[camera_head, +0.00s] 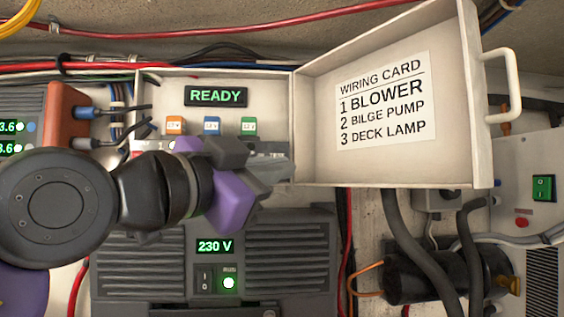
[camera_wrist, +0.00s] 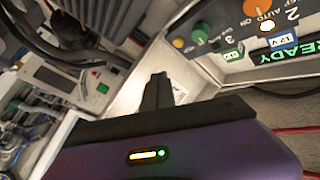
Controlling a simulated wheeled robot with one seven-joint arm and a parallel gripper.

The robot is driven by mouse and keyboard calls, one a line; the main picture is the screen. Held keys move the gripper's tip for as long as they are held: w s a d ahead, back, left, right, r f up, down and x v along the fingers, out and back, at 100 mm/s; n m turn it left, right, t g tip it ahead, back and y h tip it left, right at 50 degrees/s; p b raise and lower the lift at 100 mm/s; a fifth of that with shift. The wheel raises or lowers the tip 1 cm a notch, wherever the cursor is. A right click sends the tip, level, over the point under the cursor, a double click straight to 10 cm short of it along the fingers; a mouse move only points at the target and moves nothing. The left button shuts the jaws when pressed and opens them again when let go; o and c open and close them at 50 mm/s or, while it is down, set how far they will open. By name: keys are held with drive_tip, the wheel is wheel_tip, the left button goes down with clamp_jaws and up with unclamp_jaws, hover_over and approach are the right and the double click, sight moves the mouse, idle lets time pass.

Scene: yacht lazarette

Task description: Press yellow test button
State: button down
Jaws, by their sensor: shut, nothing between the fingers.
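My gripper (camera_head: 262,168) is in front of the lower part of an open white panel box (camera_head: 270,90) in the head view, and it hides most of the controls there. In the wrist view its dark fingers (camera_wrist: 157,92) are together and empty, pointing toward the box. The wrist view shows a row of controls on the panel: an orange knob (camera_wrist: 257,6), a small pale lit spot (camera_wrist: 267,25) and smaller round controls (camera_wrist: 200,33) to the left. A green READY display (camera_head: 216,96) is lit.
The box's open lid (camera_head: 460,130) stands to the right with a wiring card (camera_head: 385,102) listing blower, bilge pump and deck lamp. A 230 V unit (camera_head: 290,260) is below. Hoses (camera_head: 405,230) and a pump (camera_head: 430,277) lie lower right; cables run along the top.

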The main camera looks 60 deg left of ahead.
drive_tip(key=shift+w+a+p, duration=0.25)
drive_tip(key=shift+w+a, duration=0.1)
drive_tip(key=shift+a, duration=0.25)
drive_tip(key=shift+w+a+p, duration=0.2)
drive_tip(key=shift+w+a, duration=0.1)
drive_tip(key=shift+a, duration=0.35)
drive_tip(key=shift+w+a+p, duration=0.25)
drive_tip(key=shift+w+a, duration=0.1)
drive_tip(key=shift+a, duration=0.25)
drive_tip(key=shift+a, duration=0.1)
idle(0.6)
drive_tip(key=shift+w+a, duration=0.15)
drive_tip(key=shift+a, duration=0.1)
drive_tip(key=shift+w+a+p, duration=0.2)
drive_tip(key=shift+a+p, duration=0.1)
drive_tip(key=shift+a, duration=0.05)
idle(0.8)
drive_tip(key=shift+s+d+b, duration=0.35)
drive_tip(key=shift+d+b, duration=0.15)
drive_tip(key=shift+d, duration=0.2)
